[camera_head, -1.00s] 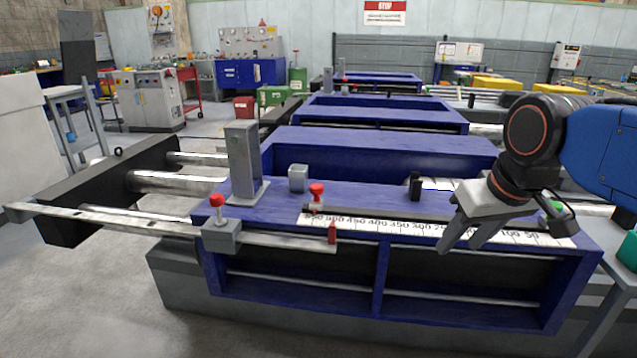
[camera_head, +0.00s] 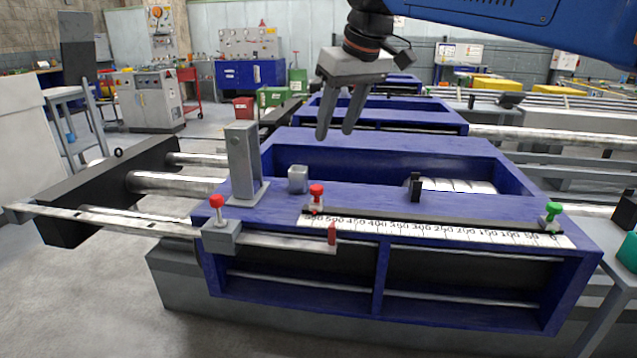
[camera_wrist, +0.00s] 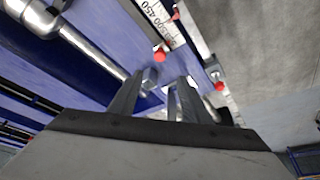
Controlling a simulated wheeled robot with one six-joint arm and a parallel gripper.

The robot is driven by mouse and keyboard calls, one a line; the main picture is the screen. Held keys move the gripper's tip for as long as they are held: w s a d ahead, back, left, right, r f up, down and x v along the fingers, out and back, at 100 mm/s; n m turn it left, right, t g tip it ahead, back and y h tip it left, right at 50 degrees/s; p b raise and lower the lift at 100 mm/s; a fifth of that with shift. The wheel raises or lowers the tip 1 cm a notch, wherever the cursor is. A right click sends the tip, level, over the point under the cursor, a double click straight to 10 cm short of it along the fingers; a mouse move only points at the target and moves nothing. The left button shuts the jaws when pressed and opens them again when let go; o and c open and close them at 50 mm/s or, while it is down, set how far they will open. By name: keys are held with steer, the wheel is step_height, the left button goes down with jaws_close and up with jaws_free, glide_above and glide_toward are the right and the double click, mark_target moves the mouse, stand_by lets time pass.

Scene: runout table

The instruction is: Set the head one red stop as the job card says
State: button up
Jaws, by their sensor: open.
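A red-knobbed stop (camera_head: 316,194) sits at the high-number left end of the white scale (camera_head: 440,231) on the blue frame. It also shows in the wrist view (camera_wrist: 160,54). A second red knob (camera_head: 217,201) tops a grey block at the frame's left corner, and a red pointer (camera_head: 332,232) stands at the rod's right end. A green-knobbed stop (camera_head: 553,212) is at the scale's low-number right end. My gripper (camera_head: 337,132) is open and empty, pointing down above and behind the red stop, clear of it. Its two fingers also show in the wrist view (camera_wrist: 160,78).
A grey upright post (camera_head: 243,160) and a small grey open box (camera_head: 298,179) stand left of the red stop. A black block (camera_head: 416,187) stands behind the scale's middle. Similar blue frames lie behind. Small boards (camera_head: 460,50) at the back are unreadable.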

mark_target(318, 187)
steer(key=x, duration=1.6)
steer(key=shift+a+f, duration=0.1)
steer(key=shift+f, duration=0.35)
jaws_close()
